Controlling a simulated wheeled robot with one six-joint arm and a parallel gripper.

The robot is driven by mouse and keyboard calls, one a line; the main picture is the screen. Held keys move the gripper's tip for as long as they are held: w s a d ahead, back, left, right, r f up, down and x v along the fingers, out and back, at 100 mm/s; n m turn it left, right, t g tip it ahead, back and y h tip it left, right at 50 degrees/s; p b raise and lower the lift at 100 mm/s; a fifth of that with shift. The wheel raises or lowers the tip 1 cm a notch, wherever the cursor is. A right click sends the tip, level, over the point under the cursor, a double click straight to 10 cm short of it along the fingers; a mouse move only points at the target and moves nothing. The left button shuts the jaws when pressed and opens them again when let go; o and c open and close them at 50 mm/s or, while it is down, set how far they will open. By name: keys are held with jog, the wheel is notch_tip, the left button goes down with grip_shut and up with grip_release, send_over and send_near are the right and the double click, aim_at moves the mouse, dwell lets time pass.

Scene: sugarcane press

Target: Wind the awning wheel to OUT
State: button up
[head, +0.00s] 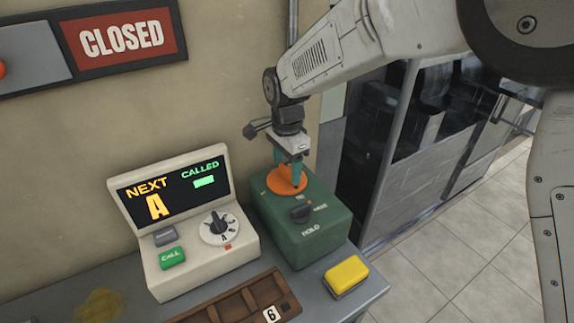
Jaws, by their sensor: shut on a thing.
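An orange wheel (287,187), which I take to be the awning wheel, sits on top of a green box (320,222). My gripper (291,170) comes down on it from above, its teal fingers shut on the wheel's upper middle. The fingers hide the part they hold. Small markings beside the wheel are too small to read, so I cannot tell which way it is set. A dark knob (301,212) with an orange mark sits in front of the wheel, above the word HOLD.
A cream console (198,262) with a lit screen, buttons and a dial stands close left of the green box. A yellow block (346,275) and a brown compartment tray (232,305) lie in front. A CLOSED sign (122,38) hangs on the wall. The tiled floor at right is open.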

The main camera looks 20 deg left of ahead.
jog(key=n, duration=0.6)
jog(key=shift+n, duration=0.3)
jog(key=n, duration=0.3)
jog(key=shift+n, duration=0.3)
jog(key=n, duration=0.3)
jog(key=shift+n, duration=0.3)
jog(key=n, duration=0.3)
jog(key=shift+n, duration=0.3)
jog(key=n, duration=0.3)
jog(key=shift+n, duration=0.4)
jog(key=n, duration=1.1)
jog(key=shift+n, duration=0.3)
jog(key=n, duration=1.5)
jog(key=shift+n, duration=0.4)
jog(key=shift+r, duration=0.1)
